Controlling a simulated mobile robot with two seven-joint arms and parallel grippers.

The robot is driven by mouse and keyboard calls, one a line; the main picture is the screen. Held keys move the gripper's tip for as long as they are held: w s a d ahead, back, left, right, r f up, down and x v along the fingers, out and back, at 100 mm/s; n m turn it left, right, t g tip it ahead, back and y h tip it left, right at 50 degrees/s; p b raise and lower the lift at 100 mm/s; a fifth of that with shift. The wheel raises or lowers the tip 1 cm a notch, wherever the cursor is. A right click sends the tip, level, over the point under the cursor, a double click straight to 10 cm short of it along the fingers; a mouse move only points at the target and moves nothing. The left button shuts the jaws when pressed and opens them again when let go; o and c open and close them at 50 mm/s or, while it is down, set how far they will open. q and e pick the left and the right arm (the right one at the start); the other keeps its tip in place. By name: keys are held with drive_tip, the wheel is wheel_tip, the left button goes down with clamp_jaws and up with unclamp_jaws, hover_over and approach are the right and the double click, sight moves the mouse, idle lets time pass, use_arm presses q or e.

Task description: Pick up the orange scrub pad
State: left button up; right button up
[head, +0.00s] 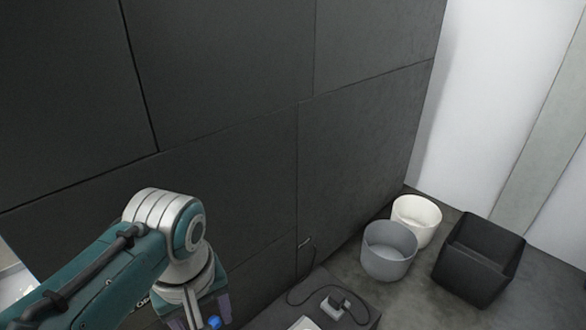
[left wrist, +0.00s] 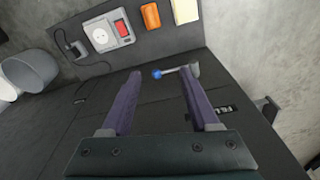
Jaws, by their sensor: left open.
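The orange scrub pad (left wrist: 151,16) lies on the dark grey surface near the top of the left wrist view. It does not show in the head view. My left gripper (left wrist: 160,73) is open, its two purple fingers spread and pointing toward the surface. The pad is beyond the fingertips, apart from them, with nothing held. In the head view the left gripper (head: 194,311) is at the bottom edge, partly cut off. My right gripper is in neither view.
A cream block (left wrist: 185,11) lies beside the pad. On its other side is a grey-white device (left wrist: 100,36) with a red part (left wrist: 122,28). A blue-tipped rod (left wrist: 157,74) shows near the fingertips. Grey bin (head: 388,262), white bin (head: 416,208) and black crate (head: 478,283) stand at right.

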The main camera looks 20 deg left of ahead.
use_arm(q)
drive_tip(key=d+f+b, duration=0.1)
drive_tip(key=f+b, duration=0.5)
drive_tip(key=f, duration=0.2)
drive_tip(key=w+d+f+n+b, duration=0.1)
drive_tip(key=f+b, duration=0.5)
drive_tip(key=f, duration=0.2)
drive_tip(key=d+f+n+b, duration=0.1)
drive_tip(key=f+b, duration=0.6)
drive_tip(key=f, duration=0.1)
drive_tip(key=shift+w+d+f+g+h, duration=0.1)
drive_tip(key=shift+w+d+g+h, duration=0.2)
drive_tip(key=shift+h, duration=0.1)
drive_tip(key=f+b, duration=0.3)
drive_tip(key=s+f+b, duration=0.1)
drive_tip(key=f+b, duration=0.1)
drive_tip(key=shift+a+f, duration=0.1)
drive_tip(key=shift+f, duration=0.1)
drive_tip(key=shift+r, duration=0.1)
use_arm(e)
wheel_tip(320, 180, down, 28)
use_arm(q)
drive_tip(key=shift+w, duration=0.1)
drive_tip(key=shift+c, duration=0.4)
clamp_jaws()
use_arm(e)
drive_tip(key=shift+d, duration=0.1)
